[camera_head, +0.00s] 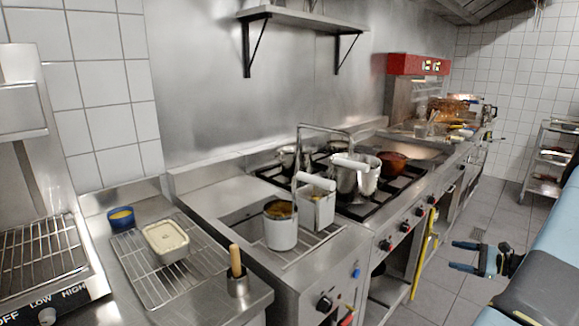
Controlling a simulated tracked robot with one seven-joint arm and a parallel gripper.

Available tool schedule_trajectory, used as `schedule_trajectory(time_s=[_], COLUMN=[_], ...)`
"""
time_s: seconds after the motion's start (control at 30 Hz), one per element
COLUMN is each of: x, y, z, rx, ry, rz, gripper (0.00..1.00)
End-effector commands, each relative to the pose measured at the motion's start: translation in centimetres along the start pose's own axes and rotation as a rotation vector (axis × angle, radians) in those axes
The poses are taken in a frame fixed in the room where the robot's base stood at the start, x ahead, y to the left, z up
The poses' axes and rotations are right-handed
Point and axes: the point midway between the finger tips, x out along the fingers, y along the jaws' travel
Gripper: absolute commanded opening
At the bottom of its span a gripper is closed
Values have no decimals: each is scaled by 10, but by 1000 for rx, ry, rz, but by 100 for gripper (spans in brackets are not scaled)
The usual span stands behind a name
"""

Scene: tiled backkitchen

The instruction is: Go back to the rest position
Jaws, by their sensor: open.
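My gripper (466,257) is at the right of the head camera view, with dark fingers and blue tips pointing left. The fingers are apart and nothing shows between them. It appears in front of the grey tiled floor, clear of the counter front. My pale blue arm fills the lower right corner and hides part of the floor.
A white container (165,241) sits on a wire rack. A shelf trolley (551,160) stands far right. The aisle floor (500,212) looks clear.

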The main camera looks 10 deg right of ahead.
Motion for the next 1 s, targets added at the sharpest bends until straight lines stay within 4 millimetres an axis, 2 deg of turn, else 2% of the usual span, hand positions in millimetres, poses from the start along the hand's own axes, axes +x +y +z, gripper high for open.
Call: schedule_trajectory(time_s=[0.2, 0.43, 0.7, 1.0], x=[40, 81, 119, 146], y=[-10, -9, 5, 31], z=[56, 125, 203, 285], rx=[-80, -193, -344, -538], ry=[26, 65, 118, 182], rz=[174, 380, 601, 816], gripper=[69, 69, 69, 69])
